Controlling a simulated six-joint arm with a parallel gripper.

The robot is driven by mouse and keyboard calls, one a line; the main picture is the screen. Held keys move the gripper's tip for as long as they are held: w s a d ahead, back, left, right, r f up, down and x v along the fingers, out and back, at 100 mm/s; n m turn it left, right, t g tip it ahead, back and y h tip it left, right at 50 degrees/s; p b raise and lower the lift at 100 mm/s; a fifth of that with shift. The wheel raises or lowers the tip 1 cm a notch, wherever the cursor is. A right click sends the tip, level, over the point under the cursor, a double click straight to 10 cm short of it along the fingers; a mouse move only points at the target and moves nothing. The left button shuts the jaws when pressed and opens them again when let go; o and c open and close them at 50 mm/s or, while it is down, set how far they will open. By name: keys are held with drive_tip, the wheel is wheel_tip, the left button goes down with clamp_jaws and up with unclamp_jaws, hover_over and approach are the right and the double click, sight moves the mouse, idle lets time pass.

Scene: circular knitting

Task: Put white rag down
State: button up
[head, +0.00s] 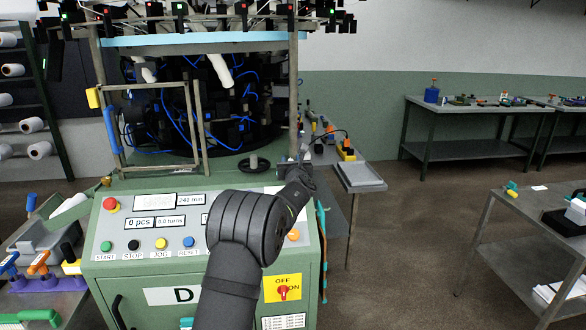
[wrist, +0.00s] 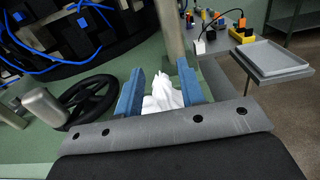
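The white rag (wrist: 163,97) shows in the wrist view, bunched between the two blue fingers of my gripper (wrist: 160,88). It fills the gap and touches both fingers, so my gripper is shut on it. In the head view my gripper (head: 298,172) is over the right rear part of the green machine's control cabinet (head: 150,283), close to a machine post.
A black handwheel (wrist: 88,100) is left of my gripper. A shallow grey tray (wrist: 272,57) is to the right, by a side bench with tools. It also shows in the head view (head: 360,178). A metal table (head: 500,210) stands further right, with open floor between.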

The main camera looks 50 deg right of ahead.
drive_tip(key=v, duration=1.7)
drive_tip(key=shift+a+f, duration=0.15)
drive_tip(key=shift+a, duration=0.05)
drive_tip(key=shift+d, duration=0.1)
drive_tip(key=x, duration=1.7)
drive_tip(key=shift+d+r, duration=0.1)
drive_tip(key=shift+r, duration=0.1)
drive_tip(key=shift+s, duration=0.1)
drive_tip(key=v, duration=1.7)
drive_tip(key=x, duration=1.7)
wheel_tip(320, 180, up, 4)
drive_tip(key=shift+s+d+r, duration=0.1)
drive_tip(key=shift+d+r, duration=0.05)
drive_tip(key=shift+r, duration=0.1)
drive_tip(key=s+r, duration=0.7)
drive_tip(key=s, duration=0.4)
drive_tip(key=w+a+n+t+y, duration=0.4)
drive_tip(key=w+a, duration=0.6)
drive_tip(key=w, duration=0.5)
drive_tip(key=n+y, duration=0.2)
drive_tip(key=shift+w+a+r+n, duration=0.15)
drive_tip(key=shift+w+a+n, duration=0.05)
drive_tip(key=shift+w+n, duration=0.2)
